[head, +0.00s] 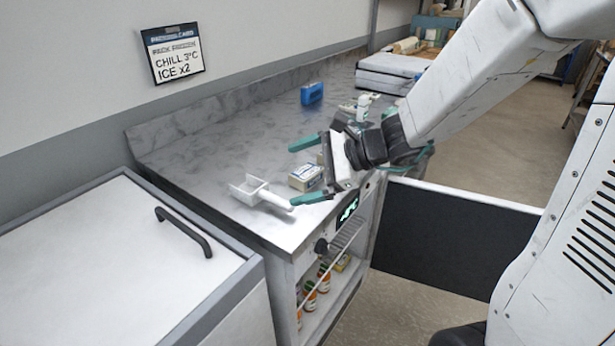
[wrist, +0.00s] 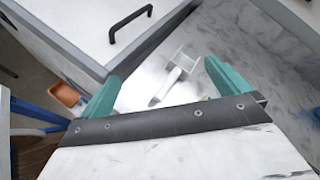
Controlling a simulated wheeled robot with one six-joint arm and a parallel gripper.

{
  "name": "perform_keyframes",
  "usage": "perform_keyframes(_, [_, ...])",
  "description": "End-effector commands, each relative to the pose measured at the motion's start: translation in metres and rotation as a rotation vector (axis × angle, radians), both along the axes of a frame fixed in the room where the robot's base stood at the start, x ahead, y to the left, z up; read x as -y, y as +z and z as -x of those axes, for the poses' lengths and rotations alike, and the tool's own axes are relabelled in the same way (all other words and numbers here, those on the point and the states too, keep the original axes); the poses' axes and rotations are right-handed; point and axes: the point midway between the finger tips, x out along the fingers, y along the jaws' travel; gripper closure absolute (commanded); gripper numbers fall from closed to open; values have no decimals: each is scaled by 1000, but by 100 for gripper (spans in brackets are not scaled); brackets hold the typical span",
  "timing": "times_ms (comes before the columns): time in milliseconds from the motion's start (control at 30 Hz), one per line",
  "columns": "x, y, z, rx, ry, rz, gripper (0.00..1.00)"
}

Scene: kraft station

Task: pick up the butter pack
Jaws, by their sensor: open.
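A small box-shaped pack (head: 305,177), white with a blue label on top and a tan side, lies on the marble counter near its front edge. It looks like the butter pack, but its print is too small to read. My gripper (head: 291,176) is open, with its teal fingers spread to either side of the pack in the head view. I cannot tell how high it is above the counter. In the wrist view the open fingers (wrist: 160,72) have nothing between them up close, and the pack is not visible there.
A white scoop (head: 259,191) lies left of the pack; it also shows in the wrist view (wrist: 177,72). A blue box (head: 312,93) and a white bottle (head: 363,106) stand farther back. A white lidded chest (head: 120,255) with a dark handle stands left. Bare counter lies behind the scoop.

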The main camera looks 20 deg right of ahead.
Motion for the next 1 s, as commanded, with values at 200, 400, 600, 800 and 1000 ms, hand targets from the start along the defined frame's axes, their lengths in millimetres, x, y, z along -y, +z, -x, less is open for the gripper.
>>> perform_keyframes(200, [62,-58,-76,-218,-502,-283,0])
perform_keyframes(400, [95,-87,-98,-296,-711,-386,0])
perform_keyframes(600, [89,-98,-115,-306,-734,-397,0])
perform_keyframes(800, [77,-109,-134,-304,-732,-396,0])
perform_keyframes(1000, [64,-120,-155,-302,-731,-396,0])
